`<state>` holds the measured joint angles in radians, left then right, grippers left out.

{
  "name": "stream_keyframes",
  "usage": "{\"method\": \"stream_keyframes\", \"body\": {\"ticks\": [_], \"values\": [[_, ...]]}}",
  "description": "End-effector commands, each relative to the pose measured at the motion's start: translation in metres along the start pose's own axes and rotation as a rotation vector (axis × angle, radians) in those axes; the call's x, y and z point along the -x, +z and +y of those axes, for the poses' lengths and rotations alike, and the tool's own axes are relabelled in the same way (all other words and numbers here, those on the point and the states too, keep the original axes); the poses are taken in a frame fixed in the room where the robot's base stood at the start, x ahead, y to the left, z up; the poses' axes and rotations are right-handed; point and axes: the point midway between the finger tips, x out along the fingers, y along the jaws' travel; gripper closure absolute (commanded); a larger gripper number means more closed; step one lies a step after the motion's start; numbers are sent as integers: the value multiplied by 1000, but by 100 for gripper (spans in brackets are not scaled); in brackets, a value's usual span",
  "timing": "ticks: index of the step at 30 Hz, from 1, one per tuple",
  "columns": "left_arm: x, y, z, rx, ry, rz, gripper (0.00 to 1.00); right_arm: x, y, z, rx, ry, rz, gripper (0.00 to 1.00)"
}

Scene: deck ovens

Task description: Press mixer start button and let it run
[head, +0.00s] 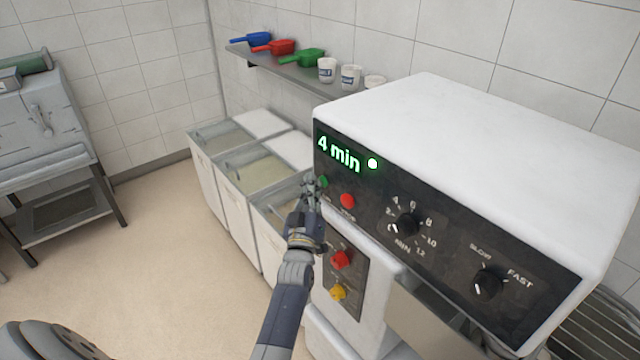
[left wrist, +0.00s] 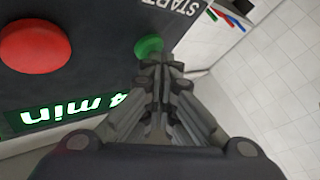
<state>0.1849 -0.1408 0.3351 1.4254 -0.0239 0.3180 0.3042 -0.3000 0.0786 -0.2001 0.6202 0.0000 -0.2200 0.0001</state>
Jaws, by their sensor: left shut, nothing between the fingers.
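The mixer (head: 470,140) is a white housing with a dark control panel. Its display (head: 338,154) reads "4 min" in green with a lit green dot beside it. The green start button (head: 324,181) is at the panel's left end, partly hidden by my gripper; it also shows in the left wrist view (left wrist: 149,46), near the "START" lettering. A red button (head: 347,201) is just right of it. My left gripper (head: 311,184) is shut and empty, its fingertips at the lower edge of the green button; whether they touch it I cannot tell. My right gripper is not in view.
A timer knob (head: 407,224) and a slow/fast knob (head: 487,284) are farther right on the panel. Lower red (head: 340,259) and yellow (head: 338,292) controls sit below. Open bins (head: 232,205) stand behind my arm. A shelf (head: 290,72) holds scoops and cups.

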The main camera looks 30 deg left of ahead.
Motion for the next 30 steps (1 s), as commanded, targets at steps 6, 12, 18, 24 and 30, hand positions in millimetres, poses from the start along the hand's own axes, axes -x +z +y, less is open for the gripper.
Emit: {"method": "stream_keyframes", "body": {"ticks": [6,12,18,24,30], "values": [[-1,0,1,1,0,0,100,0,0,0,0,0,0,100],[1,-1,0,0,1,0,100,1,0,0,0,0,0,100],[7,-7,-4,0,1,0,100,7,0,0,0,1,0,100],[12,-9,-8,1,1,0,100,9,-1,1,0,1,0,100],[12,-9,-8,1,1,1,100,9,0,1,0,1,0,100]]}}
